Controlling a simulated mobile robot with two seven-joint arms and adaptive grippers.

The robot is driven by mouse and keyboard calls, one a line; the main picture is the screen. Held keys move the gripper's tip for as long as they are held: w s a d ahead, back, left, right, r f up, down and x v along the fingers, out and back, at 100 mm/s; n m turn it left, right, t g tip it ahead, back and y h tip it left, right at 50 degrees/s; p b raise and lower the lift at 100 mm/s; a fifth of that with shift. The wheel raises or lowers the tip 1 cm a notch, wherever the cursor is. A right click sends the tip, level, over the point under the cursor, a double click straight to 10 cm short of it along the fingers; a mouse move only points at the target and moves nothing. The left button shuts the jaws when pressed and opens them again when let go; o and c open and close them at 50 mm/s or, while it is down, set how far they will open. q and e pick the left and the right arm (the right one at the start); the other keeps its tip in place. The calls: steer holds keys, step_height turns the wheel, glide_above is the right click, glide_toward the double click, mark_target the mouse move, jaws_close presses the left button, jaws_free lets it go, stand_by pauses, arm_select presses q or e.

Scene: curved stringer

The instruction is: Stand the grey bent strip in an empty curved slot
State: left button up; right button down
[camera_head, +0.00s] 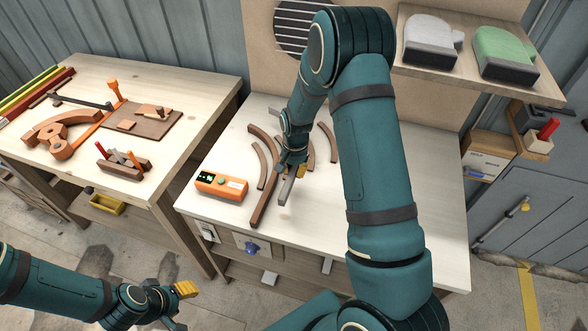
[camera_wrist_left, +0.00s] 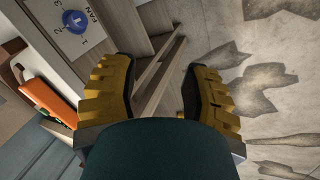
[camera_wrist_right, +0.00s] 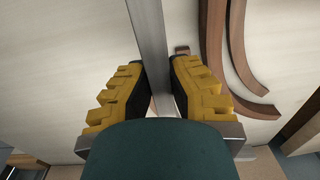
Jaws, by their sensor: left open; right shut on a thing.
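The grey bent strip (camera_head: 286,191) is over the right-hand workbench, in the fingers of my right gripper (camera_head: 293,168). In the right wrist view the strip (camera_wrist_right: 150,45) runs up from between the yellow fingers of my right gripper (camera_wrist_right: 152,90), which are shut on it. Brown curved wooden pieces (camera_head: 258,200) lie around it on the bench; they also show in the right wrist view (camera_wrist_right: 238,50). I cannot tell which of their slots are empty; my arm hides part of them. My left gripper (camera_head: 184,300) is open and empty, low in front of the benches; its fingers (camera_wrist_left: 160,95) are wide apart.
An orange device (camera_head: 221,186) sits at the bench's left edge. A second table (camera_head: 200,80) at the left holds wooden tools and a small tool block (camera_head: 125,160). A shelf (camera_head: 470,62) at the back right carries a grey and a green object. The bench front right is clear.

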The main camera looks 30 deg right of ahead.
mark_target(294, 186)
arm_select(q)
steer(key=shift+s+d+f+b, duration=0.1)
steer(key=shift+s+f+b, duration=0.1)
steer(key=shift+f+b, duration=0.45)
steer(key=shift+s+f+b, duration=0.25)
steer(key=shift+f+b, duration=0.35)
steer(key=shift+s+d+f+b, duration=0.1)
steer(key=shift+s+f+b, duration=0.1)
steer(key=shift+f+b, duration=0.45)
arm_select(e)
steer(key=shift+f, duration=2.65)
arm_select(q)
steer(key=shift+a+f, duration=0.1)
steer(key=shift+f, duration=0.05)
arm_select(e)
steer(key=shift+f, duration=0.15)
steer(key=c, duration=1)
jaws_free()
steer(key=r, duration=1.2)
steer(key=shift+s+d, duration=0.1)
steer(key=shift+s, duration=0.15)
arm_select(q)
steer(key=shift+s+g, duration=0.15)
steer(key=shift+g, duration=0.15)
